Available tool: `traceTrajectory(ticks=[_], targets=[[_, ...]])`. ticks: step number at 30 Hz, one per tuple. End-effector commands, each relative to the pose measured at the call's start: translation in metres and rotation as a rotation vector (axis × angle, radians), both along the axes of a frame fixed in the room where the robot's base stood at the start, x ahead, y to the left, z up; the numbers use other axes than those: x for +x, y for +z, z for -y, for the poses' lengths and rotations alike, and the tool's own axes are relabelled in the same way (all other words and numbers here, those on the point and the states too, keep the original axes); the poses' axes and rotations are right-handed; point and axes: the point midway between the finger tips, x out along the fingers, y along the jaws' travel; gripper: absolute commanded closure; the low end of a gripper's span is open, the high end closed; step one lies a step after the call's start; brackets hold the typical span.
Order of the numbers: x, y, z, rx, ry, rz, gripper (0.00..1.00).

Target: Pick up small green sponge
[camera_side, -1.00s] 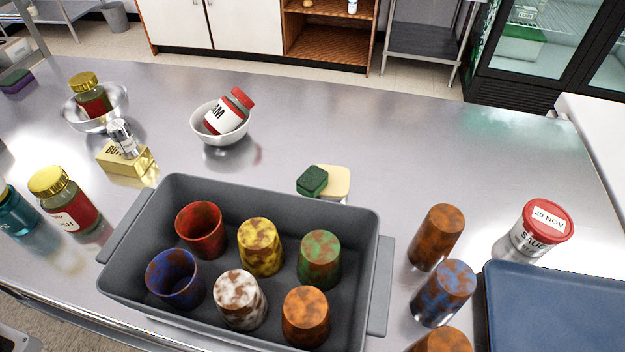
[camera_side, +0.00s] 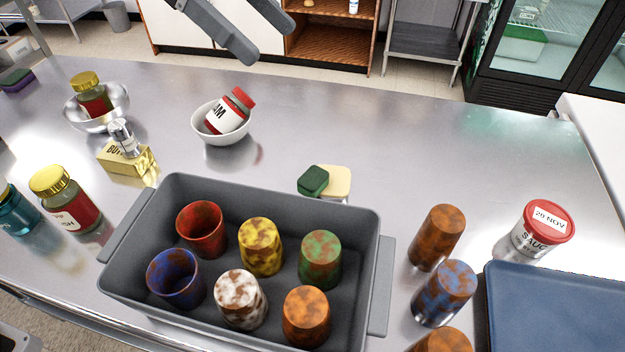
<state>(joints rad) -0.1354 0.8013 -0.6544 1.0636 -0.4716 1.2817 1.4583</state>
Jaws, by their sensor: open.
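The small green sponge (camera_side: 313,181) is dark green and sits just behind the grey bin. It touches or overlaps the left side of a pale yellow block (camera_side: 337,182); I cannot tell whether it rests on it. My gripper (camera_side: 268,40) is at the top of the view, high above the far side of the table and well apart from the sponge. Its two dark fingers are spread, with nothing between them.
A grey bin (camera_side: 384,285) holds several mottled cups. Behind it stand a white bowl (camera_side: 197,128) with a tilted jar (camera_side: 226,115) and a butter block (camera_side: 138,160). Mottled cups, a sauce jar (camera_side: 541,229) and a blue tray (camera_side: 560,310) are at right. The table's back right is clear.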

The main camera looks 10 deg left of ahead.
Motion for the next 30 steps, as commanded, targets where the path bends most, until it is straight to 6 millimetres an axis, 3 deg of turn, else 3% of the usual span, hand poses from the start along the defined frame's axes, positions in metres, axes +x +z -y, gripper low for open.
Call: traceTrajectory(ticks=[5, 8, 15, 18, 21, 26, 30], targets=[[0.034, -0.012, 0.001, -0.186, -0.057, 0.045, 0.18], [0.030, -0.056, 0.001, -0.173, -0.058, 0.038, 0.18], [0.029, -0.191, 0.002, -0.172, -0.055, 0.036, 0.18], [0.029, -0.235, 0.002, -0.170, -0.054, 0.039, 0.18], [0.029, -0.259, 0.004, -0.171, -0.056, 0.044, 0.18], [0.026, -0.270, 0.021, -0.170, -0.059, 0.047, 0.18], [0.022, -0.279, 0.046, -0.169, -0.061, 0.047, 0.18]])
